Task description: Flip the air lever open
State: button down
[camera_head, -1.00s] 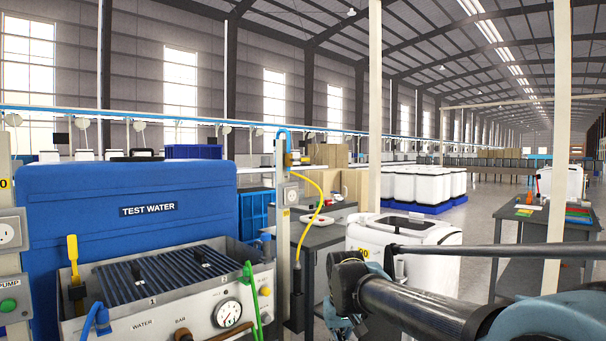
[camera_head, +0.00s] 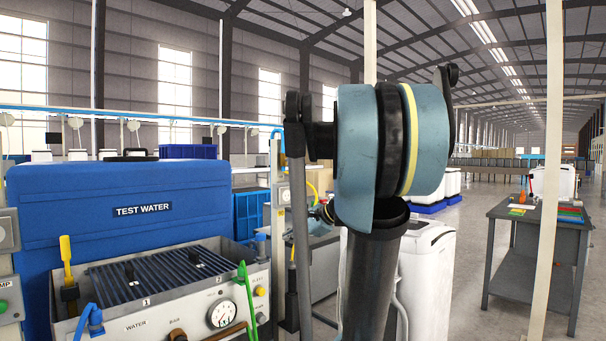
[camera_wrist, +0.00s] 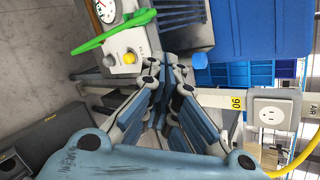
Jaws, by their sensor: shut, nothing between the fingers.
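An AIR label (camera_wrist: 313,107) is on the pale post at the right of the wrist view. In the head view this post (camera_head: 275,190) stands right of the test bench, with a yellow hose (camera_head: 313,186) beside it. The fitting at the post's top is hidden behind my arm, so I cannot make out the air lever there. My gripper (camera_wrist: 165,72) is shut and empty in the wrist view, its tips by the bench's corner. They look apart from the post and its socket box (camera_wrist: 278,112). In the head view my arm mostly hides the gripper.
The metal bench (camera_head: 150,325) carries a gauge (camera_head: 221,314), a yellow upright lever (camera_head: 66,255) and a green lever (camera_head: 246,290). A blue TEST WATER tank (camera_head: 100,220) stands behind. A grey table (camera_head: 510,215) is at the right, with open floor around it.

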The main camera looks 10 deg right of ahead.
aim_at(294, 160)
jog(key=w+d+r+m+t+y, duration=0.1)
jog(key=w+d+r+m+t, duration=0.2)
jog(key=w+d+r+m, duration=0.3)
jog(key=w+d+r+m+t+y, duration=0.1)
jog(key=w+d+r+m+t, duration=0.3)
jog(key=w+d+r+m, duration=0.3)
jog(key=w+d+r, duration=0.1)
jog(key=w+r, duration=0.2)
jog(key=w, duration=0.4)
jog(key=shift+d+m+t+y, duration=0.15)
jog(key=shift+m+t+y, duration=0.15)
jog(key=w+a+r, duration=0.4)
jog(key=w+a, duration=0.2)
jog(key=w, duration=0.2)
jog(key=shift+w+a+r, duration=0.2)
jog(key=shift+w, duration=0.15)
jog(key=shift+d+r, duration=0.1)
jog(key=shift+r, duration=0.05)
